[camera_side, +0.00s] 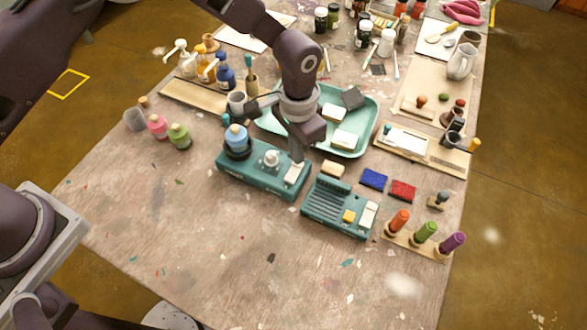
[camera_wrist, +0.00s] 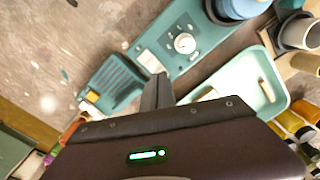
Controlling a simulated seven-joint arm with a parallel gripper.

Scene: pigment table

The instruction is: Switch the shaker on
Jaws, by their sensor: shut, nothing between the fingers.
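The shaker appears to be the teal device (camera_side: 237,179) carrying a blue-capped bottle (camera_side: 236,137) on a dark round holder. A white knob (camera_side: 271,158) sits in its middle and a pale switch plate (camera_side: 294,175) at its right end. In the wrist view the shaker (camera_wrist: 196,62) shows with the knob (camera_wrist: 185,43) and plate (camera_wrist: 147,62). My gripper (camera_side: 297,157) is shut and empty, pointing down by the plate's end of the shaker. In the wrist view the fingertips (camera_wrist: 158,78) appear beside the plate; contact and the switch's position cannot be told.
A second teal device (camera_side: 325,213) with ridges and a yellow block (camera_side: 349,216) stands right of the shaker. A mint tray (camera_side: 368,138) lies behind. Blue (camera_side: 374,178) and red (camera_side: 403,190) pads and a stand of coloured handles (camera_side: 413,246) are at right. The front table is clear.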

